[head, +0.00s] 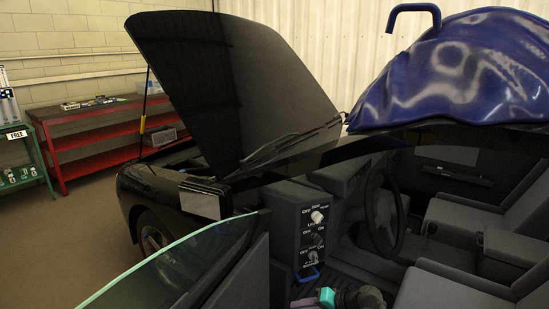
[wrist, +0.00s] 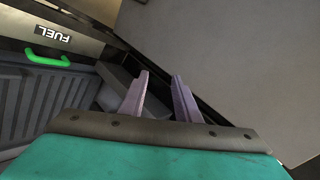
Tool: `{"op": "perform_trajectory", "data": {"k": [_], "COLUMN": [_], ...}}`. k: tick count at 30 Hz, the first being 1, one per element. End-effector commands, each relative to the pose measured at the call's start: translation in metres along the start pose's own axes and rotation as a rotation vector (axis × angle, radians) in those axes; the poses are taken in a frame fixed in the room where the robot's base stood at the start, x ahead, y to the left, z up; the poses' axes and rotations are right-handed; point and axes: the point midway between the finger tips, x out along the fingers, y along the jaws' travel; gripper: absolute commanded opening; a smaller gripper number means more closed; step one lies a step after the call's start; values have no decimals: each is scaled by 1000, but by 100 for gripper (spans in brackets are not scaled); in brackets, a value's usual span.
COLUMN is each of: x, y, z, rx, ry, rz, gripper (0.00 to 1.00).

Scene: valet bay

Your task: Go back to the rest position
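My gripper (head: 309,302) shows at the bottom edge of the head view, low inside the open car, with part of it cut off by the frame. In the wrist view my gripper (wrist: 161,98) has its two purple fingers standing apart with nothing held between them. The teal body of the gripper fills the bottom of that view. A green handle (wrist: 47,58) sits below an upside-down FUEL label (wrist: 53,34) at the upper left, clear of the fingers.
The car's open door with its glass (head: 180,265) stands at the lower left. A steering wheel (head: 371,210), a panel with knobs (head: 312,235) and grey seats (head: 465,220) surround the arm. A blue umbrella (head: 460,75) lies on the roof. The bonnet (head: 235,85) is raised.

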Motion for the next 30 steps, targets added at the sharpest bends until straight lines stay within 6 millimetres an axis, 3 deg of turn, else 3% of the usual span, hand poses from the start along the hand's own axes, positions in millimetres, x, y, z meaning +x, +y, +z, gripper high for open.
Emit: {"op": "perform_trajectory", "data": {"k": [6,15,23,30], "x": [32,55,54,32], "y": [29,72,111,150], "z": [69,170,260,340], "rx": [31,62,76,77], "ry": [-138,-333,-509,-672], "rz": [78,208,344,500], "gripper": [30,30,30,30]}}
